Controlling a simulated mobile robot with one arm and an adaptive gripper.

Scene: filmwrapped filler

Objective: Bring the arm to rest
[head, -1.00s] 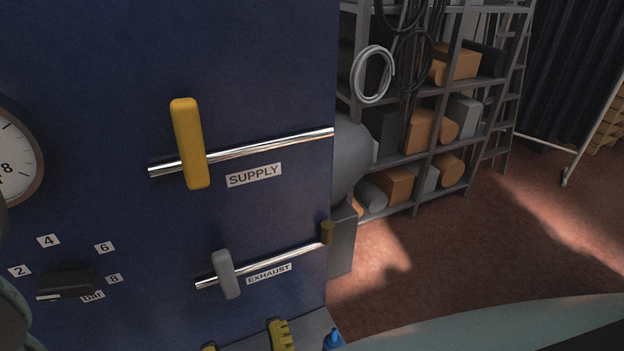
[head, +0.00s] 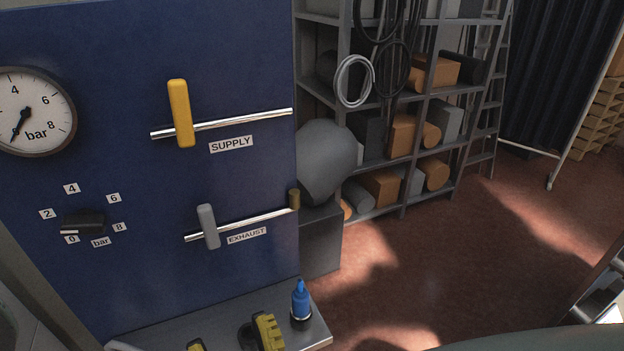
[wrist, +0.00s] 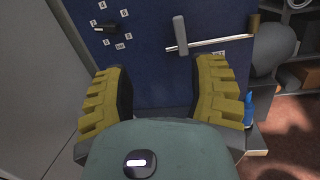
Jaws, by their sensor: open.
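My gripper (head: 232,338) shows at the bottom edge of the head view, with its yellow fingers in front of the grey ledge. In the wrist view my gripper (wrist: 163,72) has its two yellow fingers wide apart. Nothing is between them, and the blue panel (wrist: 145,75) stands beyond. The grey exhaust handle (wrist: 180,35) is ahead of the fingers, apart from them. Most of my arm is out of the head view.
The panel carries a gauge (head: 32,112), a black selector knob (head: 83,222) and a yellow supply handle (head: 180,113). A blue-topped bottle (head: 300,305) stands on the ledge (head: 318,328). A loaded shelf (head: 390,165) is behind at right. Open floor (head: 450,250) lies right of the panel.

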